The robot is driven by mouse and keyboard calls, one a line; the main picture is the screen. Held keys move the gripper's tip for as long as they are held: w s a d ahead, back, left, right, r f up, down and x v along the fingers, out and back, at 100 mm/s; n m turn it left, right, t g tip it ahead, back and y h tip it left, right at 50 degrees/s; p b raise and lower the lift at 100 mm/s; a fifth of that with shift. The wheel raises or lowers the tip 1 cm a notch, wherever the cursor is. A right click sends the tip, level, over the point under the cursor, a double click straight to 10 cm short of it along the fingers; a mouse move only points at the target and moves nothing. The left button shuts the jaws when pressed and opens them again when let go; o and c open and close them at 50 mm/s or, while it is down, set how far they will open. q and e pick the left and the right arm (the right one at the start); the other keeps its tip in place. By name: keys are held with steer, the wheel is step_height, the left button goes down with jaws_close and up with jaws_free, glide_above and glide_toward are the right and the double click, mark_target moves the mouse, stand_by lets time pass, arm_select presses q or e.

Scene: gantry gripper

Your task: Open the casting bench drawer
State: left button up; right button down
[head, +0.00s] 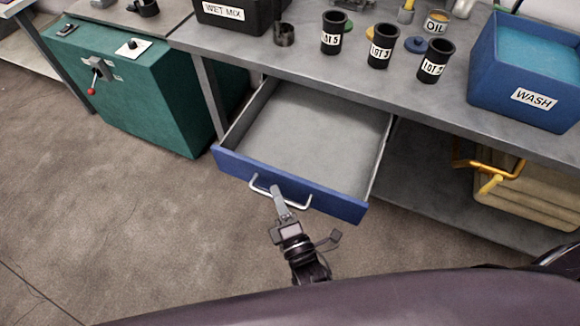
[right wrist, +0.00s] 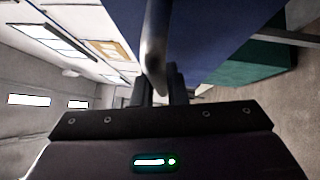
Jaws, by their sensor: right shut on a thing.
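The casting bench drawer (head: 335,195) has a blue front and stands well out from under the grey bench top (head: 300,55). Its grey inside looks empty. A silver bar handle (head: 295,203) is on its front. My right gripper (head: 277,192) is shut on the handle from the front. In the right wrist view the handle (right wrist: 155,50) runs down between the fingers (right wrist: 158,88), with the blue drawer front (right wrist: 200,30) behind it. My left gripper is not in view.
A green cabinet (head: 140,90) with a red-tipped lever stands left of the drawer. Black labelled cups (head: 383,45) and a blue WASH tub (head: 525,70) stand on the bench. A tan container (head: 530,195) with an orange handle is on the lower shelf at right. Floor before the drawer's left side is clear.

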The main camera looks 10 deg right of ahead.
steer(key=shift+s+a, duration=0.4)
steer(key=shift+s, duration=0.2)
steer(key=shift+s+a, duration=0.35)
steer(key=shift+s, duration=0.2)
steer(key=c, duration=1.5)
jaws_free()
steer(key=shift+o, duration=0.2)
steer(key=v, duration=0.7)
steer(key=shift+s+b, duration=0.35)
steer(key=shift+s, duration=0.05)
steer(key=shift+f, duration=0.1)
